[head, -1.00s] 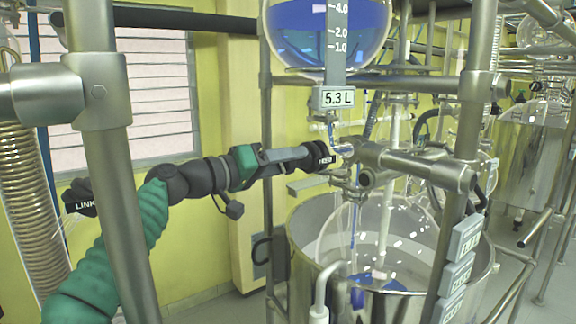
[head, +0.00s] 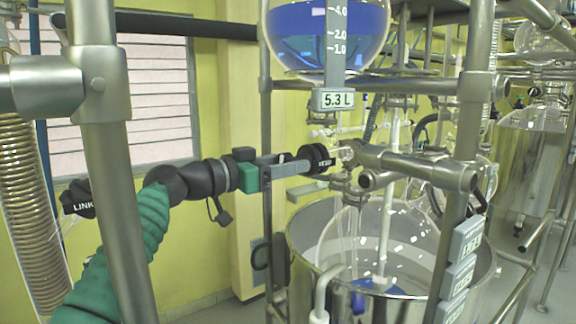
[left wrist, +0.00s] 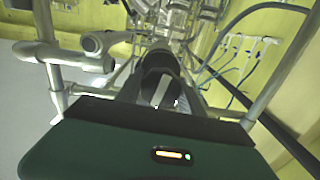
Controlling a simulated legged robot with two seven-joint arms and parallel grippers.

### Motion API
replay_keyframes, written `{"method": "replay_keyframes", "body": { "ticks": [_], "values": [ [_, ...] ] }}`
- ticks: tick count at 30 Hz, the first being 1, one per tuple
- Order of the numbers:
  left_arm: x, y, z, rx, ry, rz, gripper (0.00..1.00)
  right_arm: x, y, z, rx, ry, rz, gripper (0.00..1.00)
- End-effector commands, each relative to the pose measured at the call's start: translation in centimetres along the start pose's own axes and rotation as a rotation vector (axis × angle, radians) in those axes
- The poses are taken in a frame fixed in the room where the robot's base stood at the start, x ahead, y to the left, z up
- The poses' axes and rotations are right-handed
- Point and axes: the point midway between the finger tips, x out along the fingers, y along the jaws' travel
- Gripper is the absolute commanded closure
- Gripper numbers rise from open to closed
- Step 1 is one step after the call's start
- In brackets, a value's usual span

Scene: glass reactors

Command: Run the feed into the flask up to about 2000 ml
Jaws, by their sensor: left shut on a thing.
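The feed vessel (head: 328,30) is a round glass with blue liquid, a scale and a 5.3 L display (head: 338,99). Below it is a black knob marked FEED (head: 319,159). My left gripper (head: 308,163) is shut on this knob, which also shows in the left wrist view (left wrist: 161,88). The glass flask (head: 405,225) sits lower, inside a steel bath, with some blue liquid near its bottom. The bath wall and reflections hide its exact level. A tilted grey display (head: 467,241) on the right post is hard to read. My right gripper is not in view.
The steel bath (head: 480,268) surrounds the flask. A thick steel post (head: 110,190) stands in front of my left arm, and another post (head: 470,110) stands right of the knob. A horizontal steel clamp bar (head: 415,166) runs beside the valve.

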Motion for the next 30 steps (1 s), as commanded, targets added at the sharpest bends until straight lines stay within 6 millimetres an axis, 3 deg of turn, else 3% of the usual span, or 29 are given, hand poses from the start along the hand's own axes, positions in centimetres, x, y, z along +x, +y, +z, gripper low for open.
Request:
{"method": "replay_keyframes", "body": {
  "ticks": [1, 18, 19, 24, 30],
  "values": [
    [0.19, 0.02, 0.74, 0.011, -0.014, 0.006, 0.96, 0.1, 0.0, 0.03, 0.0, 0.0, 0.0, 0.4],
    [0.18, 0.0, 0.73, 0.044, -0.013, 0.006, 0.96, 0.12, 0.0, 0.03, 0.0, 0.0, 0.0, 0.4],
    [0.18, 0.0, 0.73, 0.044, -0.013, 0.006, 0.54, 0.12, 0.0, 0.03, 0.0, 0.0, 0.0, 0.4],
    [0.1, 0.01, 0.46, 0.044, -0.008, 0.004, 0.33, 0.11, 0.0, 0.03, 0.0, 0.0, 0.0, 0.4],
    [0.01, 0.06, 0.16, 0.046, -0.004, 0.002, 0.33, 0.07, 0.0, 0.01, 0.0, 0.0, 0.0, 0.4]
  ]
}}
